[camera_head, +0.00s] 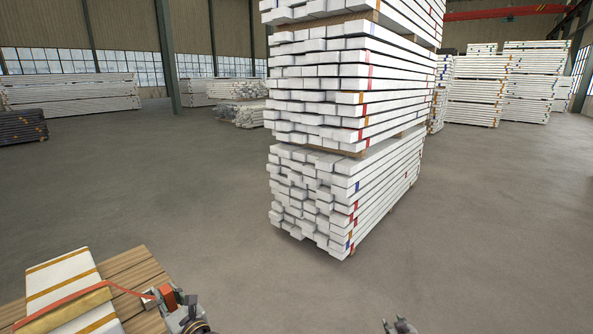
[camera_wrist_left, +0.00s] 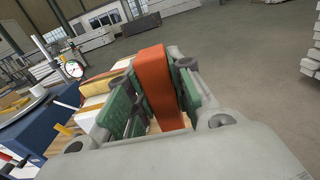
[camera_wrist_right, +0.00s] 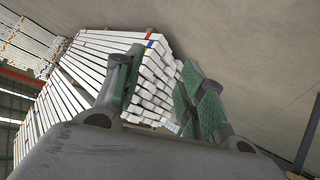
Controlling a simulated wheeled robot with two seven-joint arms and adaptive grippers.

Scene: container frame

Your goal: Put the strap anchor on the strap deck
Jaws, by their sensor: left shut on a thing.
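The strap anchor, an orange block (camera_head: 167,295), is at the right edge of the wooden slatted strap deck (camera_head: 139,266). A red strap (camera_head: 62,299) runs from its side across a white package with tan bands (camera_head: 60,268). My left gripper (camera_head: 172,304) is shut on the anchor; the left wrist view shows the orange block (camera_wrist_left: 160,88) between the green finger pads (camera_wrist_left: 155,105). Whether the anchor touches the deck is unclear. My right gripper (camera_head: 399,325) is open and empty; its spread fingers show in the right wrist view (camera_wrist_right: 165,95).
A tall stack of white beams (camera_head: 320,190) stands ahead on the floor. In the left wrist view, a blue cabinet (camera_wrist_left: 50,128) with a round gauge (camera_wrist_left: 73,69) stands at the left. Open concrete floor (camera_head: 190,190) lies between the deck and the stack.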

